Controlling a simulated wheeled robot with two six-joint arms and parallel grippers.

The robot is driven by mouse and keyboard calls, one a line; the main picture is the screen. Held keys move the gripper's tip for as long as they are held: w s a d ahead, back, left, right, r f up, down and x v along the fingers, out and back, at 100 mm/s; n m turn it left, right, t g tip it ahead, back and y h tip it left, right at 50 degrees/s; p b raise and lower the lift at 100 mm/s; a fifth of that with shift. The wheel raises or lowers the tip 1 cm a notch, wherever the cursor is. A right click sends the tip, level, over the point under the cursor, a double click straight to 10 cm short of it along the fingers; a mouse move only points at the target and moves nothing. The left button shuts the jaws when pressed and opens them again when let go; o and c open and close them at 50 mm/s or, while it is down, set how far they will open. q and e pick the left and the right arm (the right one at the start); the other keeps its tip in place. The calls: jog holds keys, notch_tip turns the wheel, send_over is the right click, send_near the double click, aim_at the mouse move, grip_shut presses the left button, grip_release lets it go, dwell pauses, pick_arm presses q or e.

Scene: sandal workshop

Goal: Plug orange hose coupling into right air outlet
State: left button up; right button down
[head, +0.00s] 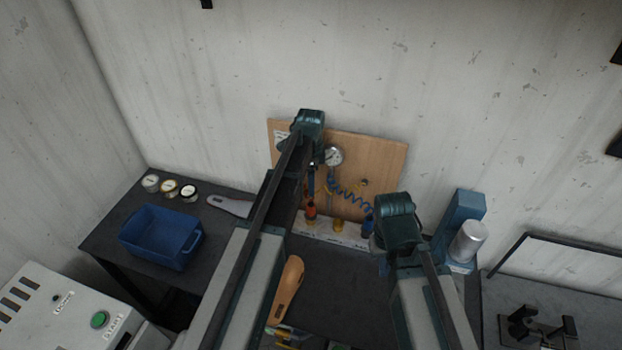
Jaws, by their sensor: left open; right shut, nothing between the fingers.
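The orange hose coupling (310,210) stands in a pale rack (352,238) at the foot of a wooden board (382,158). My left gripper (311,192) is open just above the coupling, fingers pointing down; whether they touch it I cannot tell. A small brass fitting (364,183) on the board's right side looks like the right air outlet. The left side of the board is hidden behind my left arm. My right gripper (382,268) is shut and empty, low at the right of the rack, partly hidden by its own wrist.
A yellow coupling (338,226) and a blue one (367,226) stand in the same rack. A pressure gauge (333,156) and a coiled blue hose (348,198) are on the board. A blue machine with a silver cylinder (468,241) stands right. A blue bin (160,237) sits left.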

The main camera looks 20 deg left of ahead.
aim_at(311, 201)
pick_arm(q)
jog(key=shift+f+b, duration=6.1)
jog(key=shift+f, duration=0.15)
jog(key=shift+c, duration=0.2)
jog(key=c, duration=1.1)
notch_tip(311, 201, up, 13)
jog(key=p, duration=1.3)
jog(key=shift+r, duration=0.1)
grip_shut()
